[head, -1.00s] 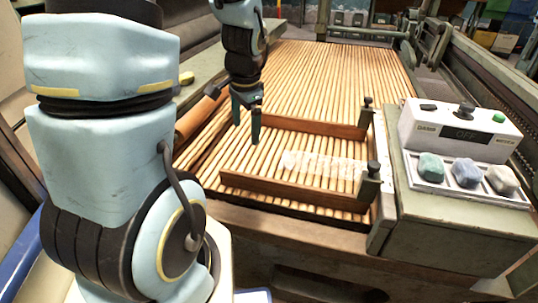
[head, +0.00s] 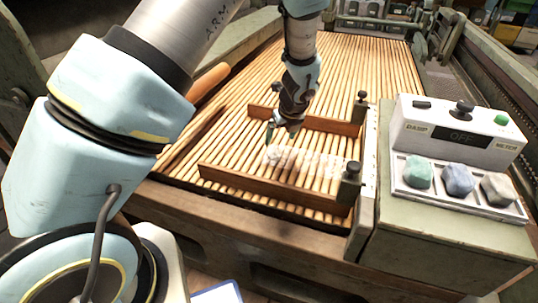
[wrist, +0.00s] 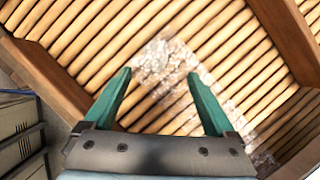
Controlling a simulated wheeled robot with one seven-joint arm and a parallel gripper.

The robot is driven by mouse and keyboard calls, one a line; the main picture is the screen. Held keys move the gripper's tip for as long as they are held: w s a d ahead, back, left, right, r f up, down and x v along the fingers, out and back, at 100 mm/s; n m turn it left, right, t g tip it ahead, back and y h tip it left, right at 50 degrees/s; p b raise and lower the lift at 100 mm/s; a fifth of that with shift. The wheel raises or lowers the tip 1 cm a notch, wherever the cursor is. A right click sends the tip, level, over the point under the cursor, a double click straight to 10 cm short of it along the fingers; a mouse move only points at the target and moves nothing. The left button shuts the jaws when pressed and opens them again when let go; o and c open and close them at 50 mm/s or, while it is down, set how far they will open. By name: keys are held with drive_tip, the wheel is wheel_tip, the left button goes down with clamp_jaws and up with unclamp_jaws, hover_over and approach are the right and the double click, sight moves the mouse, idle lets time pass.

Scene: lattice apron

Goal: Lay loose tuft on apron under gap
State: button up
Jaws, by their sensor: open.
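The lattice apron (head: 365,68) is a bed of pale wooden slats. A thin, whitish, see-through layer of fibre (head: 310,162) lies on its slats between two brown wooden rails. In the wrist view one wispy patch of fibre (wrist: 160,58) shows between and beyond the fingertips, and more white shows at the lower right. I cannot tell which part is the loose tuft or where the gap is. My gripper (head: 271,132) is over the apron at the left end of the fibre, pointing down. In the wrist view my gripper (wrist: 158,75) has its green fingers apart with nothing clasped.
The far rail (head: 325,124) and near rail (head: 270,190) flank the fibre, with dark posts (head: 349,180) at its right. Bare slats lie beyond the far rail.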

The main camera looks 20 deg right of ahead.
sight(274, 150)
drive_tip(key=x, duration=0.3)
drive_tip(key=shift+f, duration=0.25)
drive_tip(key=shift+a+x, duration=0.2)
drive_tip(key=shift+x, duration=1.2)
drive_tip(key=shift+a+x, duration=0.15)
drive_tip(key=shift+x, duration=1.2)
clamp_jaws()
